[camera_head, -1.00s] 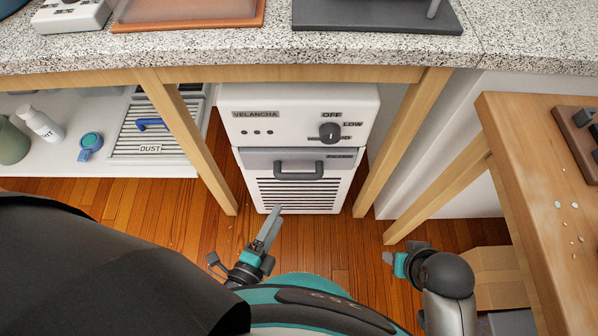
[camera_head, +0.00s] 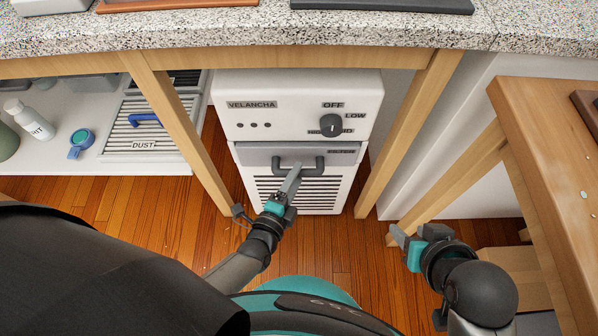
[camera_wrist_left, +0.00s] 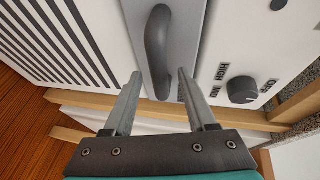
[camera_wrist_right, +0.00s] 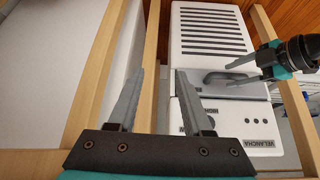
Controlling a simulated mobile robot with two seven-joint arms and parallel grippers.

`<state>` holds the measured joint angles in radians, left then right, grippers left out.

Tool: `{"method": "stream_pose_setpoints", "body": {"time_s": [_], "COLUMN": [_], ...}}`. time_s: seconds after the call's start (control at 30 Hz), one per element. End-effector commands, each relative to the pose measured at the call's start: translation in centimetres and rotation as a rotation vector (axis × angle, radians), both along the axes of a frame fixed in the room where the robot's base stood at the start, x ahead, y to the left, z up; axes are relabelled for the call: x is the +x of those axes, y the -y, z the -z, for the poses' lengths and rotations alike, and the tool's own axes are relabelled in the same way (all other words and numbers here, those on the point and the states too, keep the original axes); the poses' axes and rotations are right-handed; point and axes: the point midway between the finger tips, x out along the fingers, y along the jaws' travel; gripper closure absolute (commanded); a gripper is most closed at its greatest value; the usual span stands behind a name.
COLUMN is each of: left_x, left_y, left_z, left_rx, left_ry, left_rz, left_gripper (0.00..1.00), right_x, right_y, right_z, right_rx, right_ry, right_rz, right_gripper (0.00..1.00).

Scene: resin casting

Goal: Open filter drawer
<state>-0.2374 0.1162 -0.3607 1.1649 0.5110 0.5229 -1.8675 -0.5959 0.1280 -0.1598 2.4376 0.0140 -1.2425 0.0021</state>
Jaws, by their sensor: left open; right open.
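My right gripper (camera_head: 399,236) is open and empty, lower right of the unit. The right wrist view also shows the handle (camera_wrist_right: 220,78) and my left gripper (camera_wrist_right: 256,66).
The unit's dial (camera_head: 331,125) is above the drawer. Wooden table legs stand on either side, left (camera_head: 177,130) and right (camera_head: 405,140). A wooden table (camera_head: 555,150) is at the right. A low shelf (camera_head: 40,163) with a bottle is at the left. Floor before the unit is clear.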

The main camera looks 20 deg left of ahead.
Motion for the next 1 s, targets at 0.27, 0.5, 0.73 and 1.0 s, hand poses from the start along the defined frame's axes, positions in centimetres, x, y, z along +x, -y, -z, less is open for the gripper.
{"method": "stream_pose_setpoints", "body": {"time_s": [0.27,0.5,0.73,1.0], "left_x": [1.7,2.5,2.6,2.5], "left_y": [0.2,0.3,0.3,0.3], "left_z": [0.5,0.5,0.5,0.5], "left_rx": [0.0,-0.001,-0.001,-0.001], "left_ry": [0.0,0.0,-0.001,-0.001], "left_rz": [0.0,-0.001,0.0,-0.001], "left_gripper": [0.43,0.43,0.43,0.61], "right_x": [1.5,2.1,2.2,2.2], "right_y": [-1.8,-2.6,-2.8,-2.7], "right_z": [0.5,0.4,0.3,0.3], "right_rx": [0.057,0.085,0.088,0.088], "right_ry": [0.128,0.186,0.194,0.194], "right_rz": [-0.026,-0.035,-0.036,-0.036], "right_gripper": [0.5,0.5,0.5,0.5]}}
